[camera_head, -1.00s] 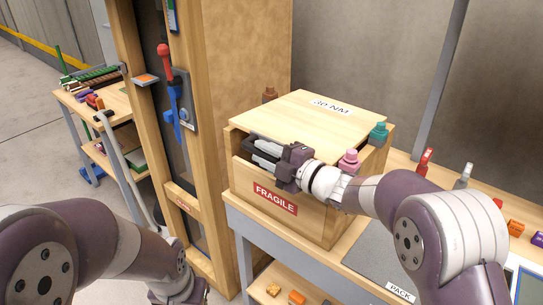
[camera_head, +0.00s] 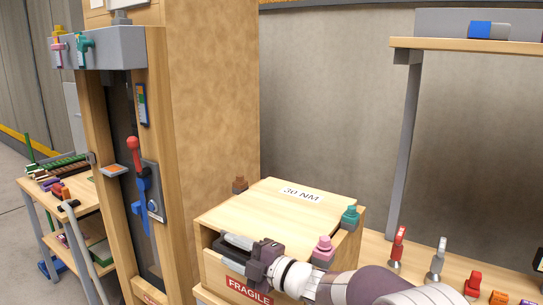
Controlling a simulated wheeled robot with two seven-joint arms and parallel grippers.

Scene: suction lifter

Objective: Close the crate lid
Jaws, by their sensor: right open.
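The wooden crate (camera_head: 214,267) stands on the workbench with a red FRAGILE label on its front. Its pale wooden lid (camera_head: 262,206), marked 30 NM, covers the top, but a dark gap shows below its front edge, with grey items (camera_head: 238,241) inside. My right gripper (camera_head: 258,262) is open at the crate's front, beside the gap; whether it touches the lid or wall is unclear. Its arm hides the crate's lower right front. My left gripper is out of view.
A wooden cabinet (camera_head: 212,110) with a red-and-blue lever (camera_head: 138,175) stands at left.

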